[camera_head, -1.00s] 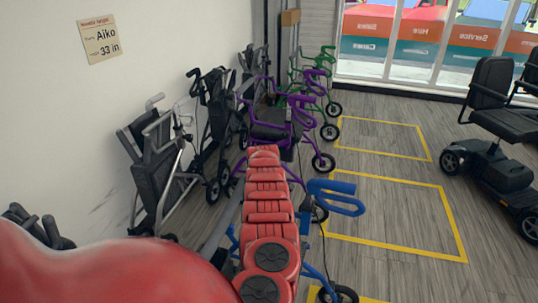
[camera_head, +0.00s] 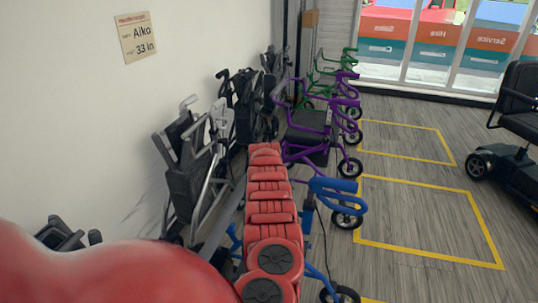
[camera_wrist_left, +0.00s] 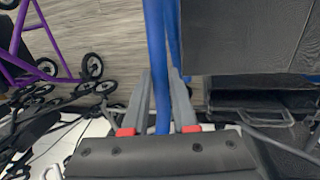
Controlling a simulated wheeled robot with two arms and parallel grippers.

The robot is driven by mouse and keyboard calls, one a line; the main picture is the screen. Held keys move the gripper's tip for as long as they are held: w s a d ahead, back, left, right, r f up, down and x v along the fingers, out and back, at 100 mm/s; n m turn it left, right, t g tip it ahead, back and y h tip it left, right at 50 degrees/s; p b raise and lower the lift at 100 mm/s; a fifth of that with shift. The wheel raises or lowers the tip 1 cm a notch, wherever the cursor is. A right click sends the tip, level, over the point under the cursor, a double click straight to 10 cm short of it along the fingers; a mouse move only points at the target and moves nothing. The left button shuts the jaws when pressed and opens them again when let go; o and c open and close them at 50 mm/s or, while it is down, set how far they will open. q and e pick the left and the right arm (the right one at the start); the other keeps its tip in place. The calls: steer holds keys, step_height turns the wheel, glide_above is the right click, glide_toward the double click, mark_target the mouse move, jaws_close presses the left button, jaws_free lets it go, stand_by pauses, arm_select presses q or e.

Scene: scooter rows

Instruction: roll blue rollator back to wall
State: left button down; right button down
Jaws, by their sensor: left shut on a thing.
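The blue rollator stands in the middle of the head view, mostly hidden behind my red left arm. Its blue handle (camera_head: 338,190) and a dark wheel at the bottom show to the right of the arm. In the left wrist view my left gripper (camera_wrist_left: 157,105) is shut on a blue tube of the rollator (camera_wrist_left: 161,50), with a grey finger on each side of it. A dark padded panel is at the right there. The wall (camera_head: 190,50) is at the left in the head view. My right gripper is not in view.
Folded grey and black walkers (camera_head: 190,170) lean along the wall at left. A purple rollator (camera_head: 310,140) and a green one (camera_head: 335,75) stand beyond. Yellow floor outlines (camera_head: 430,257) mark open floor at right. A black scooter (camera_head: 510,150) stands at the right edge.

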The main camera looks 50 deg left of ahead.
arm_select(q)
steer(key=shift+s+a, duration=0.15)
steer(key=shift+a, duration=0.05)
steer(key=c, duration=0.7)
jaws_free()
steer(key=shift+a, duration=0.1)
steer(key=shift+r, duration=0.3)
step_height(320, 180, up, 16)
steer(key=s+d, duration=0.2)
steer(key=s, duration=0.1)
steer(key=shift+r+p, duration=0.2)
steer(key=shift+p, duration=0.15)
steer(key=shift+w+a, duration=0.1)
